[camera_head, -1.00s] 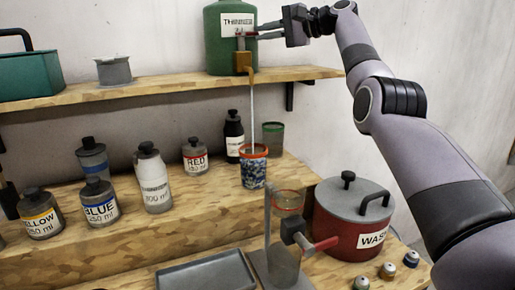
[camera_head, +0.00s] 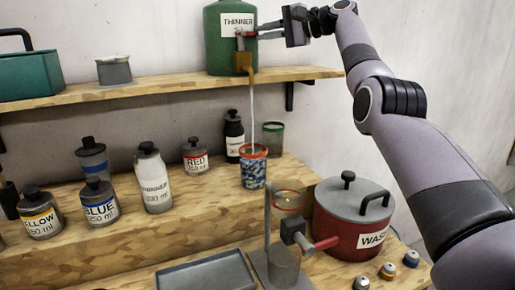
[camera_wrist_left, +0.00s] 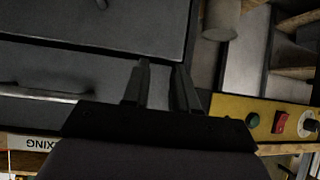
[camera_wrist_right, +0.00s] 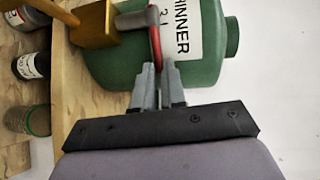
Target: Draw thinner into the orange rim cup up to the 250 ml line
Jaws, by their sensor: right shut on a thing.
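The green thinner can (camera_head: 222,50) stands on the upper shelf with a brass tap (camera_head: 243,62) at its front. A thin pale stream (camera_head: 253,112) runs from the tap down into the orange rim cup (camera_head: 253,172), which stands upright on the lower step. The cup's side is blue and white speckled; its liquid level and 250 ml line cannot be made out. My right gripper (camera_head: 262,33) is shut on the tap's red lever, also seen in the right wrist view (camera_wrist_right: 155,48). My left gripper (camera_wrist_left: 162,70) is open and empty over dark drawer fronts.
A green rim cup (camera_head: 273,136) stands behind the orange rim cup. Several labelled bottles, including a white thinner bottle (camera_head: 153,182), stand to the left.

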